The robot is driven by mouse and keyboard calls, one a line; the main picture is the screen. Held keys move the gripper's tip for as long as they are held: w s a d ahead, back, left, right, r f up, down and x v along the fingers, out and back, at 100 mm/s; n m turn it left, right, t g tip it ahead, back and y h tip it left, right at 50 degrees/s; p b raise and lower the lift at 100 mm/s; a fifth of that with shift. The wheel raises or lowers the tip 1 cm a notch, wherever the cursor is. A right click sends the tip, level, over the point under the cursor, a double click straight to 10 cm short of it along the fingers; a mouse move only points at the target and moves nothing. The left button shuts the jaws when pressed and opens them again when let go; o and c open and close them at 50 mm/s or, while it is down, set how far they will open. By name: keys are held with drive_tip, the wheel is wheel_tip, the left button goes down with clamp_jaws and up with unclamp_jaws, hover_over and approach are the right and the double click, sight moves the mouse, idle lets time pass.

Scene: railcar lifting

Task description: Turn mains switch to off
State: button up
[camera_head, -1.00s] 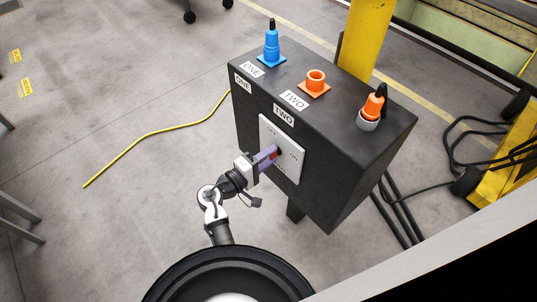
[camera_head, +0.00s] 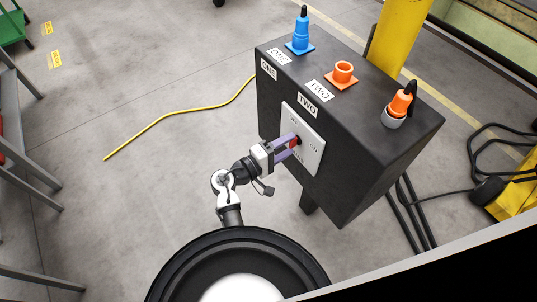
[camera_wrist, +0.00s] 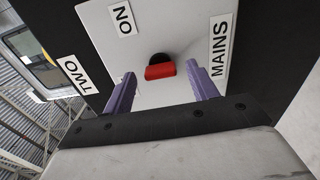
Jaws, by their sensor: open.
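The mains switch is a red handle on a black base (camera_wrist: 160,69), mounted on a white plate (camera_head: 314,152) on the front of a black box (camera_head: 375,170). In the head view my gripper (camera_head: 290,143) reaches the plate and partly hides the switch. I cannot tell how deep the fingertips are.
A blue plug (camera_head: 301,33) in a socket, an empty orange socket (camera_head: 343,74) and an orange plug in a grey holder (camera_head: 399,104) stand on the box top. A yellow post (camera_head: 400,35) rises behind. A yellow cable (camera_head: 180,112) lies on open floor to the left.

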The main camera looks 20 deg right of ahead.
drive_tip(key=b+v, duration=0.3)
drive_tip(key=v, duration=1)
drive_tip(key=shift+w, duration=0.1)
